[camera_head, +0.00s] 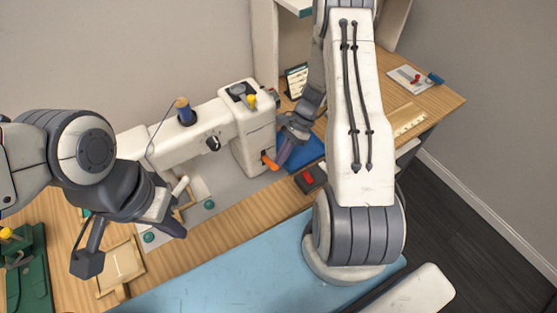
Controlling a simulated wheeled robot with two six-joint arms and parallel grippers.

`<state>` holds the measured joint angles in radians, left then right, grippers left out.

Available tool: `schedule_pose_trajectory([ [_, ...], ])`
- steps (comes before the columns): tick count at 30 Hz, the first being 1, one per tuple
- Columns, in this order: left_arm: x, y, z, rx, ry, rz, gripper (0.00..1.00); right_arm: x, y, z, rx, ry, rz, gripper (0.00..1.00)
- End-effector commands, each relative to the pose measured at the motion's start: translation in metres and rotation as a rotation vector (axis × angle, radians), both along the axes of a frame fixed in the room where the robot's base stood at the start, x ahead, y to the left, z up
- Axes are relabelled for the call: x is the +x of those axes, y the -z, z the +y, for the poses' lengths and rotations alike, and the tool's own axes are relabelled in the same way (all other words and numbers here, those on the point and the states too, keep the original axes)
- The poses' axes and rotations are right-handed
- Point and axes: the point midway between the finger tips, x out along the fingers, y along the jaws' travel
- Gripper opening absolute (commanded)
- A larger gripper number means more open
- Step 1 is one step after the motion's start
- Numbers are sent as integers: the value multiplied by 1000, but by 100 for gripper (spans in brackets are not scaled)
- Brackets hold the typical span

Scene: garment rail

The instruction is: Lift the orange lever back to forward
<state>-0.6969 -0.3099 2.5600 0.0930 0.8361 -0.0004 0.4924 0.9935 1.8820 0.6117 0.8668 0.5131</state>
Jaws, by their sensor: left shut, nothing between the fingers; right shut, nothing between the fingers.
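The orange lever (270,162) sticks out low on the front of the white sewing machine (240,122), near its right end, and slants down to the right. My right gripper (283,158) is shut and empty, its tip right beside the lever's right side. I cannot tell whether it touches the lever. My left gripper (178,229) is shut and empty, over the front left of the machine's base, well apart from the lever.
A blue spool (186,111) stands on the machine. A dark pad with a red top (308,180) lies on the wooden table right of the lever. A blue mat (303,152) lies behind it. A small wooden frame (121,264) and a green case (28,270) are at the left.

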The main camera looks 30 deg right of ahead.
Motion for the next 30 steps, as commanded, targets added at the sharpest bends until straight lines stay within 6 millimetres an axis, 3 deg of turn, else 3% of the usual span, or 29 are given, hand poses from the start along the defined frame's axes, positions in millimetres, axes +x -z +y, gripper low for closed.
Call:
schedule_pose_trajectory([
  [6,0,-11,0,0,0,0,0,0,-12,0,0,-1,-1,0],
  [17,0,-10,0,0,-1,0,0,0,-12,1,2,-1,0,0],
  [20,0,-6,0,0,-1,0,0,0,-6,-1,2,-2,1,0],
  [26,0,16,0,0,0,0,0,-4,26,-17,-1,-9,0,0],
  [30,0,20,0,0,0,0,0,9,-3,-37,-4,-12,-9,0],
])
